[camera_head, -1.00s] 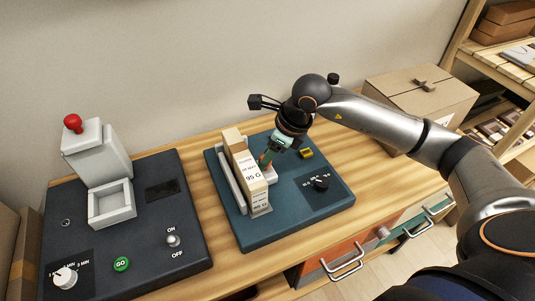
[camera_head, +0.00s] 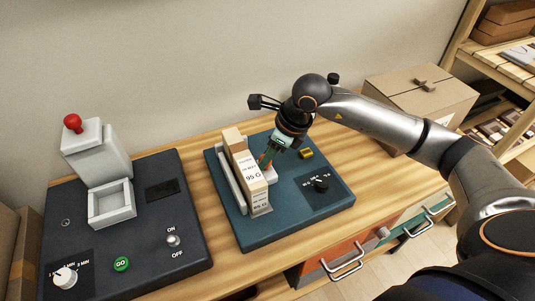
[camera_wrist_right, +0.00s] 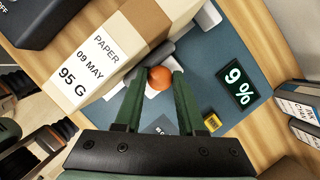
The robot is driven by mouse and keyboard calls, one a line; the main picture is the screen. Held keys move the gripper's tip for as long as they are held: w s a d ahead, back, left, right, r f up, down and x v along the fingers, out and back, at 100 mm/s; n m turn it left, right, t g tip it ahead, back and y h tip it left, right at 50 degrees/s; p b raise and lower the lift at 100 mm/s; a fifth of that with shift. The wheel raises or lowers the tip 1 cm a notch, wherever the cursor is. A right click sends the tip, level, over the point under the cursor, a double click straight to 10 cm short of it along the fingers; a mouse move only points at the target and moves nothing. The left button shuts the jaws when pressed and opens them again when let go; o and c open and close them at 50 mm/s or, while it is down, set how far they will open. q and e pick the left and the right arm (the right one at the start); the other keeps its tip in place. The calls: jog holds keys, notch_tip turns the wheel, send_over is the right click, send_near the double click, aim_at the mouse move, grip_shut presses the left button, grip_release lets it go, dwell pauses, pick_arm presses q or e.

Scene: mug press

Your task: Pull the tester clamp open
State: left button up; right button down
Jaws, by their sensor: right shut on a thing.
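The tester is a blue-green base plate (camera_head: 305,208) on the wooden bench, with a clamp on it. A labelled paper block (camera_head: 248,179) stands in the clamp; its label reads "PAPER 09 MAY 95 G" in the right wrist view (camera_wrist_right: 88,62). My right gripper (camera_head: 265,163) is beside the block, its green fingers closed on the clamp's orange knob (camera_wrist_right: 160,78). The knob is mostly hidden by the fingers in the head view. A small display in the wrist view reads "9 %" (camera_wrist_right: 238,87). My left gripper is not in view.
A dark press unit (camera_head: 180,211) with a red-knobbed lever (camera_head: 72,123) and white tray (camera_head: 111,204) stands to the left. A cardboard box (camera_head: 420,100) stands behind right. Drawers with handles are below the bench front. Shelves stand at the far right.

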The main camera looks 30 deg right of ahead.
jog(key=shift+d, duration=0.1)
dwell(0.7)
jog(key=shift+d+f, duration=0.1)
jog(key=shift+d, duration=0.25)
jog(key=shift+d+b, duration=0.75)
jog(key=shift+d, duration=0.4)
jog(key=c, duration=0.8)
grip_release()
jog(key=shift+o, duration=0.2)
